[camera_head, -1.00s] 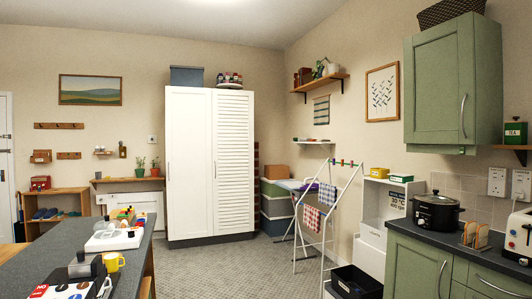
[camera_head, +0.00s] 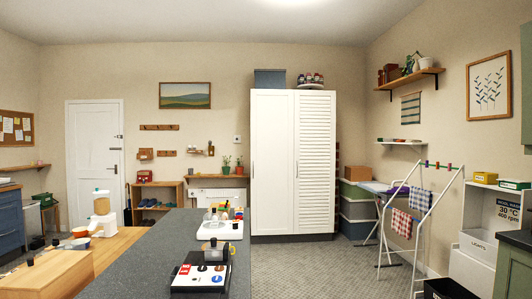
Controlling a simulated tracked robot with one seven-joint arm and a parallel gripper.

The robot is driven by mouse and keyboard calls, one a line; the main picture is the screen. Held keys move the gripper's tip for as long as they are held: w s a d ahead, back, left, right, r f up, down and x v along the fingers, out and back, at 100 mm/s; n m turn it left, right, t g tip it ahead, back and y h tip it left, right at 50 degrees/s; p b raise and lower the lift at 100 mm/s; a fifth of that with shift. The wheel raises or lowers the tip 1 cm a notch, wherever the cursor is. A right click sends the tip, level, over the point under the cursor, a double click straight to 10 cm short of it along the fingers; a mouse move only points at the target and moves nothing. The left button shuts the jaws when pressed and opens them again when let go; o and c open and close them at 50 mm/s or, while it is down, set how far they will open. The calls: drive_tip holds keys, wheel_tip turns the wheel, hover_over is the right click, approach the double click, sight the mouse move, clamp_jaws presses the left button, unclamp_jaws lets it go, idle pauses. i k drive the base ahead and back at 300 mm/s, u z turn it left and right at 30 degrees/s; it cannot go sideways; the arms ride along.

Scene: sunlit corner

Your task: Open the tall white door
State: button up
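A tall white cupboard stands against the back wall, right of the middle. Its left door (camera_head: 272,165) is plain and its right door (camera_head: 315,165) is louvred. Both are shut, with slim upright handles that show only faintly. A white panelled room door (camera_head: 95,150) is also shut in the back wall at the left, with small dark fittings on its right side. My gripper is not in view.
A dark-topped counter (camera_head: 165,238) with a white tray (camera_head: 220,231) and a control panel (camera_head: 200,277) runs up the middle. Carpet (camera_head: 300,270) is clear between it and the drying rack (camera_head: 408,215). Storage boxes (camera_head: 355,212) stand right of the cupboard.

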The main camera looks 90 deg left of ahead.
sight(272, 111)
drive_tip(key=u, duration=0.85)
drive_tip(key=i, duration=0.2)
drive_tip(key=u, duration=2)
drive_tip(key=k, duration=0.85)
drive_tip(key=u, duration=0.2)
drive_tip(key=i, duration=0.85)
